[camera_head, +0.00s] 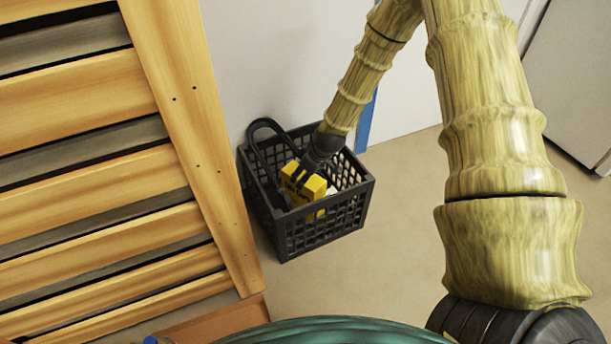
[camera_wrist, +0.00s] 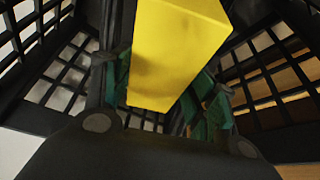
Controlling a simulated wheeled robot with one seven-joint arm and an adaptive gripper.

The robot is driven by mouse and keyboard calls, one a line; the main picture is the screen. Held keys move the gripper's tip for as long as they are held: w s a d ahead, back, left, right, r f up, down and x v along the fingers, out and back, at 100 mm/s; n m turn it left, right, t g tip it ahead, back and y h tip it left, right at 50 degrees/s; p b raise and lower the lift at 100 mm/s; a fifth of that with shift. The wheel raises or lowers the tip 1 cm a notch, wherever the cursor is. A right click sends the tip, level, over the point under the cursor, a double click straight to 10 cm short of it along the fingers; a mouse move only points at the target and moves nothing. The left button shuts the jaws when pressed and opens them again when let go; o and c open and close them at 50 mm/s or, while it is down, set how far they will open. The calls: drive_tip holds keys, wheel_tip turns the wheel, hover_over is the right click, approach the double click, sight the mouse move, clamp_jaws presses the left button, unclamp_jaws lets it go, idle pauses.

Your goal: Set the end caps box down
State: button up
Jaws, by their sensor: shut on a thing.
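The yellow end caps box (camera_head: 300,181) has dark lettering and is inside a black crate (camera_head: 322,234) in the head view. My gripper (camera_head: 309,177) reaches down into the crate and is shut on the box. In the wrist view the box (camera_wrist: 172,60) sits tilted between the green-padded fingers of my gripper (camera_wrist: 165,95), with the crate's grid walls (camera_wrist: 268,75) around it. Whether the box touches the crate's floor is hidden.
The crate stands on the beige floor (camera_head: 345,285), close to a wooden slatted piece (camera_head: 85,150) on the left. A black loop handle (camera_head: 265,125) rises at the crate's back left. A white object (camera_head: 331,190) lies in the crate beside the box. A grey cabinet (camera_head: 575,80) stands far right.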

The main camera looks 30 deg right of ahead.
drive_tip(key=o, duration=1.7)
drive_tip(key=shift+f, duration=0.1)
drive_tip(key=shift+p+v, duration=2.9)
drive_tip(key=shift+v, duration=3.25)
